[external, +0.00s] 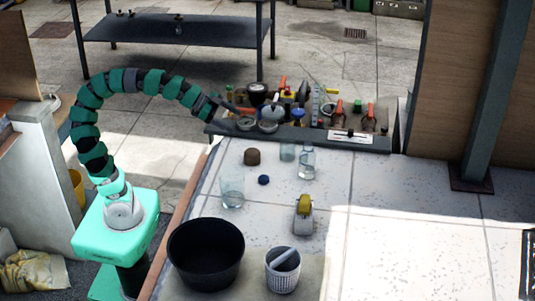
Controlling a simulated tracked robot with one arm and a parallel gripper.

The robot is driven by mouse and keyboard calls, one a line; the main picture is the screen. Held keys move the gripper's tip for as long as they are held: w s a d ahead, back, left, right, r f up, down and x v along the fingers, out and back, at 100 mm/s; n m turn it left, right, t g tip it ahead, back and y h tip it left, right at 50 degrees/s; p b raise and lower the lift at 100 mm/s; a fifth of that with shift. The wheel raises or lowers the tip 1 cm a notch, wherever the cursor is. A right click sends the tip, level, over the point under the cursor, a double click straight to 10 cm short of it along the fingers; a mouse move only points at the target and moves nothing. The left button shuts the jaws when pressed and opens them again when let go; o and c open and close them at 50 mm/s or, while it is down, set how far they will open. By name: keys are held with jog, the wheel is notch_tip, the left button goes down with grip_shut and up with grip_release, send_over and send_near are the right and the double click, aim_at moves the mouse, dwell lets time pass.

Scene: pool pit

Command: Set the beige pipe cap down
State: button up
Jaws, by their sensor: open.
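My green and black arm arches over from the left, and my gripper (236,109) is at the left end of the dark tray (362,145). The gripper is small in this view; its jaws are open, and I see nothing clearly held in them. I cannot make out a beige pipe cap for certain. A short brown round piece (252,157) sits on the pale tiled surface below the gripper, apart from it. Small round metal dishes (268,126) are at the tray's left end, close to the gripper.
The tray is crowded with tools and red-handled items (338,108). The right side is clear.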

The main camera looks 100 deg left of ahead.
jog(key=w+d+r+t, duration=0.1)
jog(key=d+r, duration=0.7)
jog(key=r, duration=0.3)
jog(key=w+d+r+n+t, duration=0.1)
jog(key=d+r+t, duration=0.1)
jog(key=d+r, duration=0.6)
notch_tip(320, 180, up, 3)
jog(key=shift+d+r, duration=0.1)
jog(key=shift+d, duration=0.25)
